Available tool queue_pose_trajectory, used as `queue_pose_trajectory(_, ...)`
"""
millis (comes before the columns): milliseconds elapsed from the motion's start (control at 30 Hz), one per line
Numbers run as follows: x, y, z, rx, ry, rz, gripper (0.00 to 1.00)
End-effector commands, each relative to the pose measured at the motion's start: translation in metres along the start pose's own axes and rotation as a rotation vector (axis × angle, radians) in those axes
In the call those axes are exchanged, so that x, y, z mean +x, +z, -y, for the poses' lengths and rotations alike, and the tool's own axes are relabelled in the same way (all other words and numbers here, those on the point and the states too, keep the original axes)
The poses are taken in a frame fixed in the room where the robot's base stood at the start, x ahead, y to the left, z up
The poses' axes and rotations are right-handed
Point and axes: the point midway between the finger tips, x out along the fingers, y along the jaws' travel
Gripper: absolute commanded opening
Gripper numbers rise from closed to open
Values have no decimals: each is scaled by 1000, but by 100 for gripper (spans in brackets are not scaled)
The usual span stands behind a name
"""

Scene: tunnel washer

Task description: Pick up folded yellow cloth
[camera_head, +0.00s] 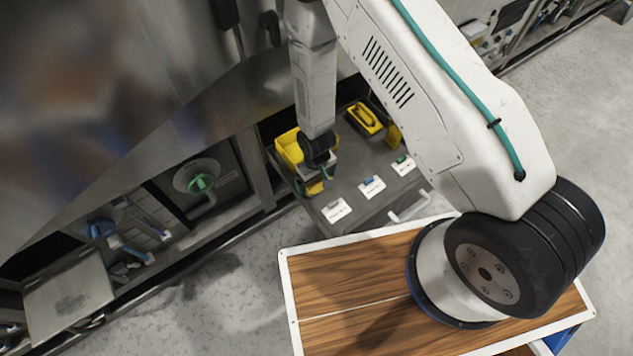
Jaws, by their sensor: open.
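One yellow piece (288,147), box-like or folded, is at the left, partly hidden behind my wrist. I cannot tell whether it is the cloth or a container. A second yellow item (366,118), with a dark recess and a raised yellow part, lies to the right at the back. My gripper (322,174) points down over the front right side of the left yellow piece. It is open; its fingers are small and dark, and I cannot tell whether they touch anything.
The grey cart (350,205) carries several white labels (371,187) and has a pale handle (410,207) in front. A large metal machine (130,90) fills the left. A green valve handle (201,183) sits in its recess. Grey floor (225,300) is open between.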

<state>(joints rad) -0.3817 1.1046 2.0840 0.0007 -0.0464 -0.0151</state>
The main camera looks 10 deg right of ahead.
Motion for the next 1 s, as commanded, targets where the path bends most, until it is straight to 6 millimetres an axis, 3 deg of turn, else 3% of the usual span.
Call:
queue_pose_trajectory(267, 5, 0, 0, 0, 0, -1, 100)
queue_pose_trajectory(400, 5, 0, 0, 0, 0, -1, 68)
queue_pose_trajectory(767, 2, -1, 0, 0, 0, -1, 68)
queue_pose_trajectory(1000, -21, -1, 0, 0, 0, -4, 68)
